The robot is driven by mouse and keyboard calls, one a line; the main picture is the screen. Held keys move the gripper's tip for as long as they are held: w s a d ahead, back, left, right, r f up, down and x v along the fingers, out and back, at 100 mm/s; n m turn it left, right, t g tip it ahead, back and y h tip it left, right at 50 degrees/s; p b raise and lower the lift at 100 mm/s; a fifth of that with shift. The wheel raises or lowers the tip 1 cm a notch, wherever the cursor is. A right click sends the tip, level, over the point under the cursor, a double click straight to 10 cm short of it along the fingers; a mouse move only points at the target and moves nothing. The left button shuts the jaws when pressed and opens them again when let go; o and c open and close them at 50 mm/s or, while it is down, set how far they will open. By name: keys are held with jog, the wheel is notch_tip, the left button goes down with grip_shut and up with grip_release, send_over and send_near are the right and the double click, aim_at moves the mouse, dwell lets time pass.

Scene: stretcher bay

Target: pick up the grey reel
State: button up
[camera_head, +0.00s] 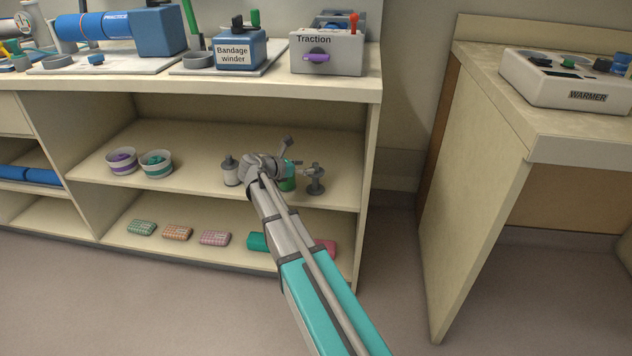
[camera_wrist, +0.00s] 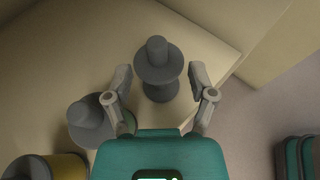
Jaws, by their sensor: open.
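The grey reel (camera_head: 316,186) stands upright near the right end of the middle shelf (camera_head: 200,189). It has a wide round top flange, a narrower waist and a knob on top. In the wrist view the reel (camera_wrist: 157,62) lies between and slightly beyond my two fingertips. My gripper (camera_head: 300,157) is open, with one finger on each side of the reel and nothing held. In the wrist view the left finger seems close to the flange. Whether either finger touches it cannot be told.
A green reel with grey top (camera_wrist: 90,122) stands close left of my gripper, and a yellow one (camera_wrist: 68,166) beyond. A pale reel (camera_head: 231,172) and two bowls (camera_head: 157,164) share the shelf. Packs (camera_head: 214,238) lie below. The upper counter (camera_head: 240,88) overhangs.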

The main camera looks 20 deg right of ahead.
aim_at(313, 167)
jog(key=shift+b+x, duration=1)
jog(key=shift+x, duration=1.6)
jog(key=shift+w+f, duration=0.1)
jog(key=shift+f, duration=0.05)
grip_shut()
